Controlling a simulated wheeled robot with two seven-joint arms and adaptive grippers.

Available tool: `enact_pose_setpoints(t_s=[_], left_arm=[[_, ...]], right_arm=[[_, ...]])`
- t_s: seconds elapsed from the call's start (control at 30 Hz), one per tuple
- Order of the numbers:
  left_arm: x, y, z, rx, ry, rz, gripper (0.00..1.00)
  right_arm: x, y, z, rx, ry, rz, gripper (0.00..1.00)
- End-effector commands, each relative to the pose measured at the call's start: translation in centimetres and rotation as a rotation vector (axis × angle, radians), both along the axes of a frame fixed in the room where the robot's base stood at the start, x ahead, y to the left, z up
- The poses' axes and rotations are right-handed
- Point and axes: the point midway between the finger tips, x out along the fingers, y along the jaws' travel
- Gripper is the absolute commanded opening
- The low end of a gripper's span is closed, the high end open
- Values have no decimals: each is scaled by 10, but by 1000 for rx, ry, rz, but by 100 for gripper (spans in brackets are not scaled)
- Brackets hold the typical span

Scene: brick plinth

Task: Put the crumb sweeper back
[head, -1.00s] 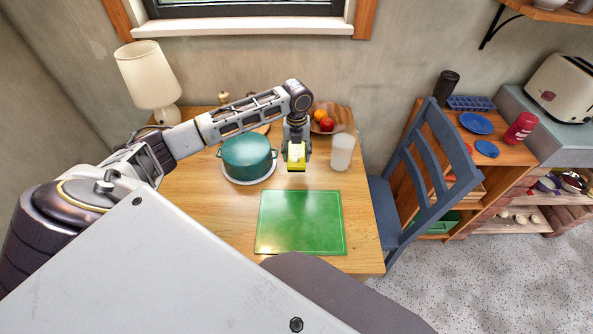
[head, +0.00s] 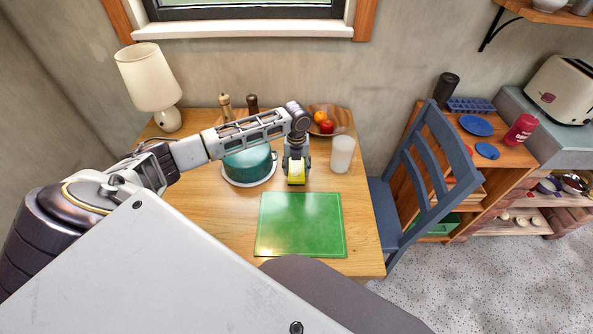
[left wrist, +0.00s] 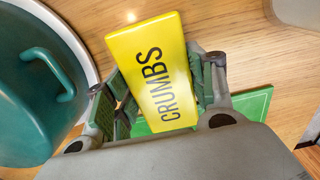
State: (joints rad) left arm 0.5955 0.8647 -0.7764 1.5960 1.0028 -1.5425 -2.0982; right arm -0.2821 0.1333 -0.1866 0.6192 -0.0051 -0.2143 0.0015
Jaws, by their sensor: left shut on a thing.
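The crumb sweeper (head: 296,178) is a yellow block between the fingers of my left gripper (head: 296,170), just behind the green mat on the table. In the left wrist view the sweeper (left wrist: 155,70) shows its yellow face with the word CRUMBS, and my left gripper (left wrist: 165,95) is shut on it, a finger on each side. I cannot tell whether the sweeper touches the table. My right gripper is not in view.
A teal pot (head: 247,165) on a white plate is close to the left of the gripper. A white cup (head: 342,154) stands to its right. The green mat (head: 300,226) lies in front, bare. A fruit bowl (head: 340,115) is behind, and a blue chair (head: 427,170) stands at the table's right.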

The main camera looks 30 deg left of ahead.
Motion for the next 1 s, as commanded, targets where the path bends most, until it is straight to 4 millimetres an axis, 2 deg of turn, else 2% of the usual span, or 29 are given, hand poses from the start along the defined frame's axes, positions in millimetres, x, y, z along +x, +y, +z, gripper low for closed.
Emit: enact_pose_setpoints(t_s=[0.2,0.67,0.7,0.83,1.0], left_arm=[[0,0,-18,0,0,0,23],[0,0,-22,1,-1,0,23],[0,0,-22,1,-1,0,59],[0,0,-22,0,0,0,76],[0,0,-22,0,0,0,76]], right_arm=[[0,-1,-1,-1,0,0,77],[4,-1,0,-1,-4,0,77],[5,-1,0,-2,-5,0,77],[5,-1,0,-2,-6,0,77],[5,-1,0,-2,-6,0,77]])
